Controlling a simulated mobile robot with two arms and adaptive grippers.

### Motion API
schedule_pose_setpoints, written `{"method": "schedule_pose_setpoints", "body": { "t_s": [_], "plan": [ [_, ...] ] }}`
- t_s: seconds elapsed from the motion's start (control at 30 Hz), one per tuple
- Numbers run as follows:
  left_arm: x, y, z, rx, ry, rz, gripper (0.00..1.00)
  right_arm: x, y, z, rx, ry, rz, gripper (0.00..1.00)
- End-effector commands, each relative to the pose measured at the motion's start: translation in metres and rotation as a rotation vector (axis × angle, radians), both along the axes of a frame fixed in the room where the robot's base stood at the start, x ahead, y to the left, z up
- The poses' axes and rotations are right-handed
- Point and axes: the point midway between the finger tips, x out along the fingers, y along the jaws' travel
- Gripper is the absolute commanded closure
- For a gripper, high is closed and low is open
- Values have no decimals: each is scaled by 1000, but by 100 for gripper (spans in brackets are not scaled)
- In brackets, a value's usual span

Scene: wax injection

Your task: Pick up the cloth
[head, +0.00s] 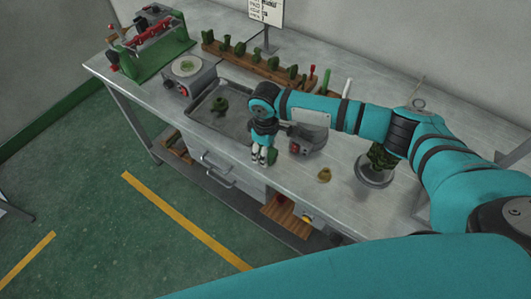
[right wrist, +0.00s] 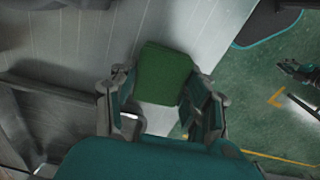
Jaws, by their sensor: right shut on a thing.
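The cloth (right wrist: 163,72) is a small green folded piece, seen in the right wrist view between the fingers of my right gripper (right wrist: 163,110). The fingers are shut on it from both sides. In the head view, my right gripper (head: 263,157) points down at the front edge of the workbench, and a bit of green cloth (head: 272,156) shows beside the fingertips. I cannot tell whether the cloth still touches the bench. A dark claw at the right of the right wrist view looks like my left gripper (right wrist: 300,72), over the floor; its jaws are too small to read.
The metal workbench (head: 225,62) holds a tray (head: 236,126) with a green ring, a hot plate (head: 190,78), a green clamp machine (head: 150,50) and a wooden rack (head: 245,68) of green pieces. A round stand (head: 374,172) and small brass piece (head: 324,174) stand right of the gripper.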

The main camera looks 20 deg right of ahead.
Motion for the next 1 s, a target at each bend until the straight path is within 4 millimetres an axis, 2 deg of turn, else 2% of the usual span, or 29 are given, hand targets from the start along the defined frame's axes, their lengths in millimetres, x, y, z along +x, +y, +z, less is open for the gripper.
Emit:
{"method": "schedule_pose_setpoints", "body": {
  "t_s": [0.33, 0.57, 0.77, 1.0],
  "plan": [
    [-7, 0, -3, 1, 11, 0, 100, 1, 0, 5, 0, -1, 0, 80],
    [-8, 1, -13, 2, 13, 0, 100, 2, 0, 31, 3, -4, 0, 80],
    [-8, 0, -21, 1, 14, 0, 100, -38, 15, 36, 3, 1, 6, 80],
    [-8, 0, -31, 1, 14, 0, 100, -98, 39, 43, 4, 1, 7, 80]
  ]
}}
